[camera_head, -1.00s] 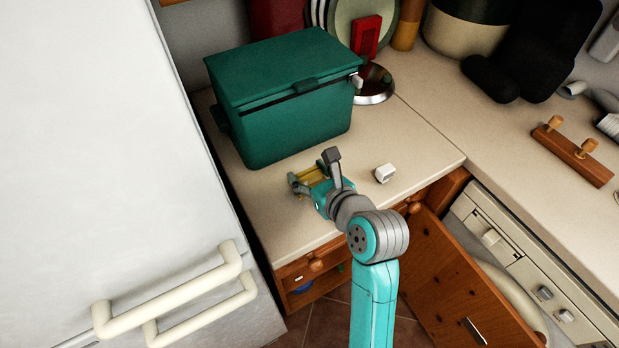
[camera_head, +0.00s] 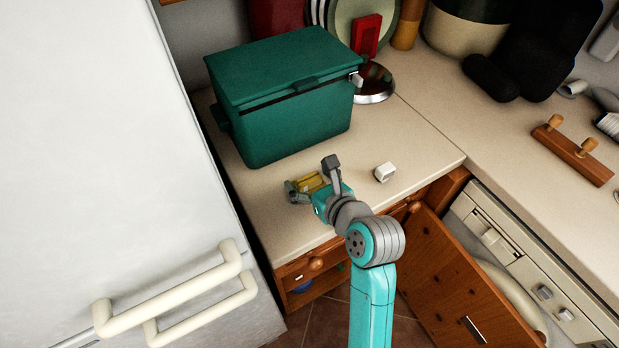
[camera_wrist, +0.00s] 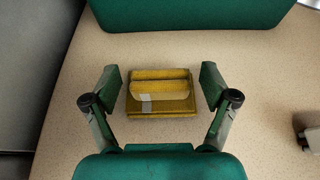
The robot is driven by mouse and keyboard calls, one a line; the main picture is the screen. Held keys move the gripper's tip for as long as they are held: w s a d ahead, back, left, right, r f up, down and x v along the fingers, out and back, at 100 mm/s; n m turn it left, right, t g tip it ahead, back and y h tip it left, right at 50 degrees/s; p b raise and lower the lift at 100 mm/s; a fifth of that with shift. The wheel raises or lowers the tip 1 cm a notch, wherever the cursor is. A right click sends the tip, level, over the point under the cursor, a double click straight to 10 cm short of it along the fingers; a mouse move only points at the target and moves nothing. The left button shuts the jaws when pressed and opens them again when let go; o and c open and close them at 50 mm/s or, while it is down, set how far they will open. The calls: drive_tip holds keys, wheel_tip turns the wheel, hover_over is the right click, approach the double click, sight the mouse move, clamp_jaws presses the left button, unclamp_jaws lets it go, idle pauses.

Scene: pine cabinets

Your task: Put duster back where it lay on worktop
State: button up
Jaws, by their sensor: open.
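The duster (camera_wrist: 160,94), a folded yellow cloth with a pale patch, lies on the worktop (camera_wrist: 240,60) in front of the green box. In the wrist view it sits between the two fingers of my gripper (camera_wrist: 160,88), with a gap on each side. In the head view the duster (camera_head: 311,182) shows partly behind my gripper (camera_head: 312,177). My gripper is open around it and not pinching it.
The large green lidded box (camera_head: 283,100) stands just behind. A small white block (camera_head: 385,172) lies to the right on the worktop. A wooden cupboard door (camera_head: 455,270) hangs open below. A white fridge (camera_head: 100,150) stands on the left.

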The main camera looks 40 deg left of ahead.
drive_tip(key=v, duration=1.2)
drive_tip(key=shift+r, duration=0.15)
drive_tip(key=s+d+f+n+t+h, duration=0.35)
drive_tip(key=d+f, duration=0.45)
drive_tip(key=d, duration=0.3)
drive_tip(key=s+d+f+n+t+h, duration=0.4)
drive_tip(key=d+f, duration=0.3)
drive_tip(key=d, duration=0.5)
drive_tip(key=s+d+r+n+t+h, duration=0.1)
drive_tip(key=s+d+n+h, duration=0.1)
drive_tip(key=s+d+n, duration=0.3)
drive_tip(key=s+d+r+n+t+h, duration=0.1)
drive_tip(key=s+d+r+n+h, duration=0.1)
drive_tip(key=s+d+n, duration=0.4)
drive_tip(key=s+n+h, duration=0.1)
drive_tip(key=s+n, duration=0.3)
drive_tip(key=s, duration=0.4)
drive_tip(key=shift+d+r, duration=0.25)
drive_tip(key=shift+r, duration=0.1)
